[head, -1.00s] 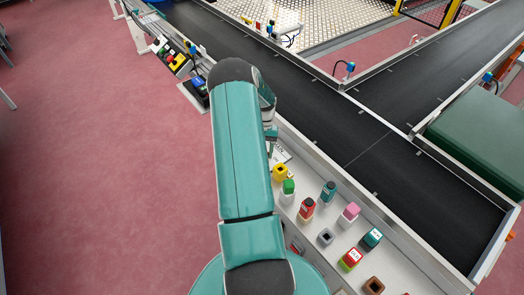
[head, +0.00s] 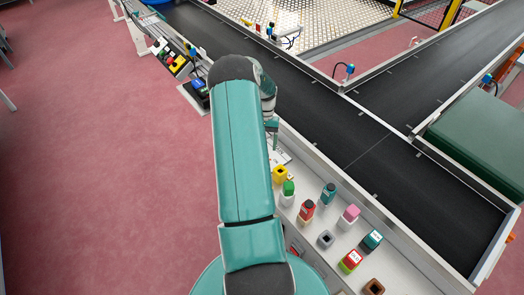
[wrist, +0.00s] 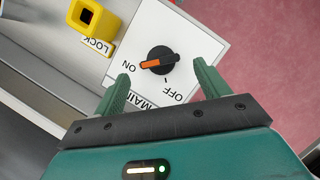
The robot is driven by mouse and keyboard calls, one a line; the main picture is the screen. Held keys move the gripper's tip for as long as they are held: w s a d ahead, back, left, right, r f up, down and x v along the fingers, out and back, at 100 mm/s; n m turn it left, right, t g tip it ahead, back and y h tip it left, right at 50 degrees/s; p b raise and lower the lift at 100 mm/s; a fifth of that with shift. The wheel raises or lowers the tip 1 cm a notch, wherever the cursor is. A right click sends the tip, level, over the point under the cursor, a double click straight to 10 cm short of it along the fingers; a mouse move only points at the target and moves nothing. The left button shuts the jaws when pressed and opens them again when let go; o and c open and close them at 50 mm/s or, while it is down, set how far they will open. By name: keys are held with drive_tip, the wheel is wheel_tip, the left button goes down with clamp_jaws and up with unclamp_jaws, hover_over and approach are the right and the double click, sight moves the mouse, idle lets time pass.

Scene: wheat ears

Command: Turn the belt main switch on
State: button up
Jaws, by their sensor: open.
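The belt main switch (wrist: 160,60) is a round black knob with an orange bar, on a white plate (wrist: 205,45) marked ON, OFF and MAIN. The left end of the orange bar points toward ON; the OFF mark is below the knob. My gripper (wrist: 161,68) is open in the wrist view, one finger on each side of the knob's near side, and not closed on it. Contact cannot be told. In the head view, my gripper (head: 272,133) is mostly behind my arm, above the partly hidden white plate (head: 280,156).
A yellow lock block (wrist: 94,18) sits left of the plate; it also shows in the head view (head: 280,174). Several coloured blocks, including a green one (head: 288,190) and a red one (head: 306,209), stand along the panel. The black conveyor (head: 350,140) runs behind.

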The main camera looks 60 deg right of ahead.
drive_tip(key=v, duration=0.9)
drive_tip(key=shift+r, duration=0.15)
